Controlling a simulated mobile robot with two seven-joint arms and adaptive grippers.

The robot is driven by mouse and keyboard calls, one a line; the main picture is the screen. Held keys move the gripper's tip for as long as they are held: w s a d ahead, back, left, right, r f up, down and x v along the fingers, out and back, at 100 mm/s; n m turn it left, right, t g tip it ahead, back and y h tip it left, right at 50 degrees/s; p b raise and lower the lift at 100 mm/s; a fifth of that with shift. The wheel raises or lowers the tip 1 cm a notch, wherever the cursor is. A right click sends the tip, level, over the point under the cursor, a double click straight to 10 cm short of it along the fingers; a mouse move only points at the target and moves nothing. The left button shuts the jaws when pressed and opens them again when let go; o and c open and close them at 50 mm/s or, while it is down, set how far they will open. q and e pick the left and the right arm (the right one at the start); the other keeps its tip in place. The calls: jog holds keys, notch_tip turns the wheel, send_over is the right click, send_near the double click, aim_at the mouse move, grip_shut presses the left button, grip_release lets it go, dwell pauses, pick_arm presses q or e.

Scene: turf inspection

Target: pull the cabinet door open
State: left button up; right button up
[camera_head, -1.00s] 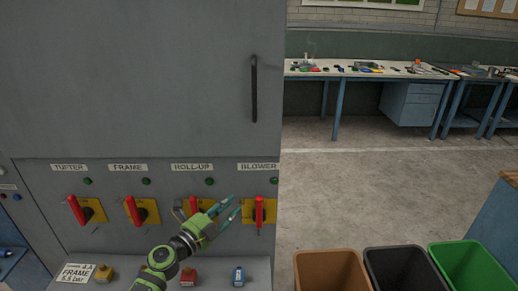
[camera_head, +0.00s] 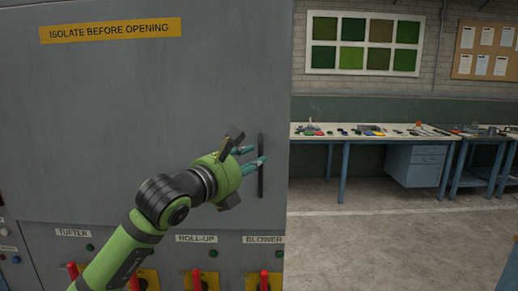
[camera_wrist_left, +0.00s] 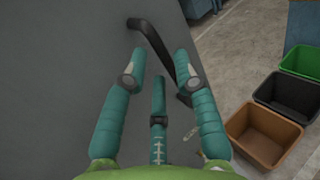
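The grey cabinet door (camera_head: 120,130) is flush with the cabinet front and looks shut. Its black upright bar handle (camera_head: 261,178) is near the door's right edge; it also shows in the left wrist view (camera_wrist_left: 153,38), slanting just beyond the fingers. My left gripper (camera_head: 252,158) is at the handle, with teal fingertips beside it. In the left wrist view the gripper (camera_wrist_left: 158,72) has its fingers spread, with nothing held between them. The right finger overlaps the handle in that view; I cannot tell whether they touch. My right gripper is not in view.
Red rotary switches (camera_head: 264,281) line the panel below the door. A workbench (camera_head: 340,134) with small items stands back right. Brown (camera_wrist_left: 262,138), black (camera_wrist_left: 286,98) and green (camera_wrist_left: 305,60) bins stand on the floor to the right. Open floor lies right of the cabinet.

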pick_arm(q)
jog(key=shift+p+x, duration=0.8)
jog(key=shift+x, duration=1.05)
grip_shut()
